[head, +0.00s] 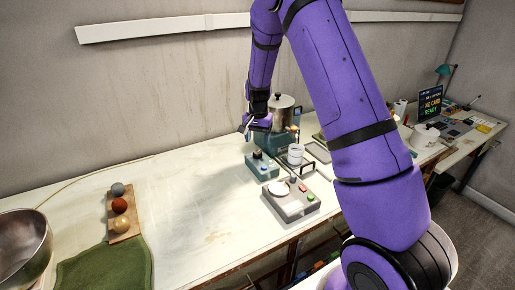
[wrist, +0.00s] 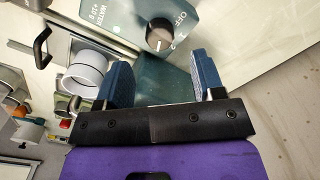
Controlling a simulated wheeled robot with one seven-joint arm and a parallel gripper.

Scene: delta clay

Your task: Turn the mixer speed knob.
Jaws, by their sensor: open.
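In the wrist view a round black knob (wrist: 159,35) with a white pointer mark sits on a teal panel (wrist: 128,14) lettered "OFF" and "WATER". My gripper (wrist: 160,60) is open, its two blue-padded fingers apart and empty. The knob shows just beyond the gap between the fingertips, and I cannot tell whether either finger touches it. In the head view my gripper (head: 247,128) is above the table, beside a teal machine (head: 272,144) with a steel lidded pot (head: 282,112). I cannot make out the knob there.
A small teal box (head: 262,166), a white cup (head: 295,154) and a grey device with a round white plate (head: 290,200) stand nearby. A board with several balls (head: 121,224) and a metal bowl (head: 22,250) are at left. The table's middle is clear.

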